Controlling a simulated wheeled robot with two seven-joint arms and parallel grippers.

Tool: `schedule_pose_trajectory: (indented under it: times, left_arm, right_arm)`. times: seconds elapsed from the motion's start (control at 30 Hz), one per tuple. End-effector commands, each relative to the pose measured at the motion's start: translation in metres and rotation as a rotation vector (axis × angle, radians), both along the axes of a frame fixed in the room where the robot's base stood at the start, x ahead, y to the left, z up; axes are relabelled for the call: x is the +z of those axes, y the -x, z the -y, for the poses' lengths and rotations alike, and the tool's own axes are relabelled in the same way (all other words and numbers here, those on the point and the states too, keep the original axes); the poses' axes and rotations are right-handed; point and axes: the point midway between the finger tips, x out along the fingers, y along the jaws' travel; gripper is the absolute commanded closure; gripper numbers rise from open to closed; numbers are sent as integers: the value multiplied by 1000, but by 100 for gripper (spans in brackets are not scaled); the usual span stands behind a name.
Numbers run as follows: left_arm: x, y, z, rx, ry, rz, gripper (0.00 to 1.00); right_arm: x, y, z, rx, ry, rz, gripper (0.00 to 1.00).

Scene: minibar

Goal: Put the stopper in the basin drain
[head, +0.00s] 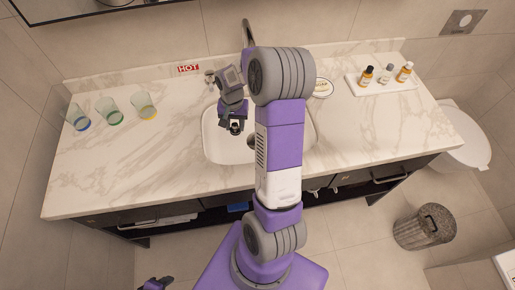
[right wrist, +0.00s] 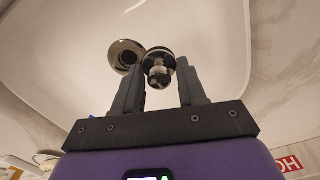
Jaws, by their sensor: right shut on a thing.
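The white basin (head: 215,148) is set in the marble counter, with my right arm across its middle. My right gripper (head: 235,129) points down over the left part of the basin. In the right wrist view, my right gripper (right wrist: 160,72) is shut on the stopper (right wrist: 158,66), a dark-rimmed metal plug between the fingertips. The basin drain (right wrist: 126,56), a round metal ring with a dark hole, lies just left of the stopper in that view. In the head view the drain (head: 251,141) is partly hidden by my arm. My left gripper (head: 155,284) barely shows at the bottom edge.
The faucet (head: 247,32) rises behind the basin, partly hidden by my arm. Several glasses, one green-based (head: 109,111), stand at the counter's left. A white tray (head: 381,87) with small bottles is at the right. A bin (head: 424,228) stands on the floor.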

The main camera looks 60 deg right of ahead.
Motion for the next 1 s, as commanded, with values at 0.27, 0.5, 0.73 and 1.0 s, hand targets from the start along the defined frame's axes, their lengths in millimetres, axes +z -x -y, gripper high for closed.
schedule_pose_trajectory:
  times: [0.27,0.5,0.73,1.0]
  left_arm:
    - [-29,0,0,0,0,0,57]
    - [-41,0,0,0,0,1,57]
    - [-49,0,0,0,0,0,57]
    - [-59,0,0,0,0,0,57]
  right_arm:
    - [-29,46,66,-346,22,-2,91]
    - [-63,53,72,-390,22,-6,91]
    - [-92,53,73,-387,25,-4,91]
    - [-123,53,72,-385,24,-5,91]
